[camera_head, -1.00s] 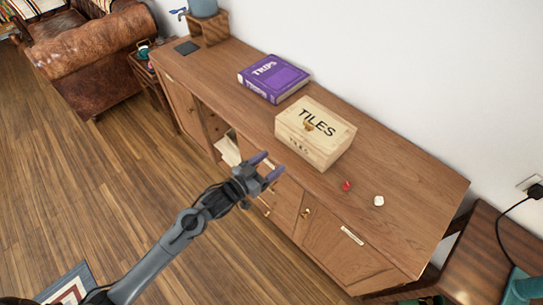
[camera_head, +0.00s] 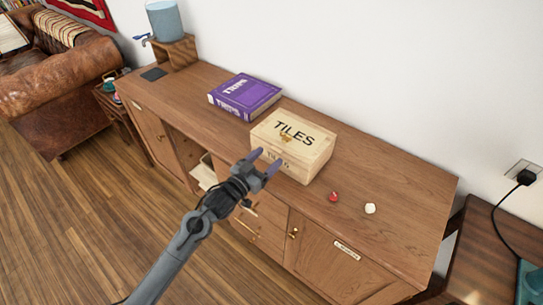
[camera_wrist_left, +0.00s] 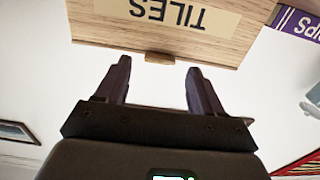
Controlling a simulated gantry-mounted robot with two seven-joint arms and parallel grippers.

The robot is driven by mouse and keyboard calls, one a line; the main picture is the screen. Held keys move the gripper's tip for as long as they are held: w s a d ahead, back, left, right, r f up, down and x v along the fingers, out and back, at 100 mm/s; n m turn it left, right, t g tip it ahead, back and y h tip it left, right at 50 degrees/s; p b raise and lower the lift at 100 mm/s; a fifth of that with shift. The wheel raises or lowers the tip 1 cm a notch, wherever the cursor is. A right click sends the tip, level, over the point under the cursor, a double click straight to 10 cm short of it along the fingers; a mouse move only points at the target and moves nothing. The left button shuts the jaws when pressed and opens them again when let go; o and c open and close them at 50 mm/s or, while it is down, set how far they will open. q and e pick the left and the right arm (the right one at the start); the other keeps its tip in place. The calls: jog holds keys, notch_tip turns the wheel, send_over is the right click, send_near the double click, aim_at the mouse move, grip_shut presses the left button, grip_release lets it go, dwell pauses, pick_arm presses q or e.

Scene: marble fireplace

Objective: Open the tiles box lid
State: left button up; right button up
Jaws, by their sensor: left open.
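The fingers appear apart from the box. My right gripper is not in view.
A purple book (camera_head: 245,96) lies left of the box on the cabinet top (camera_head: 395,185). A red die (camera_head: 333,197) and a white die (camera_head: 370,208) lie to the right. A blue water dispenser (camera_head: 165,20) stands at the far left. The wall is behind.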

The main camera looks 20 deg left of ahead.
pick_arm(q)
jog(key=shift+x, duration=1.45)
jog(key=shift+c, duration=0.5)
grip_shut()
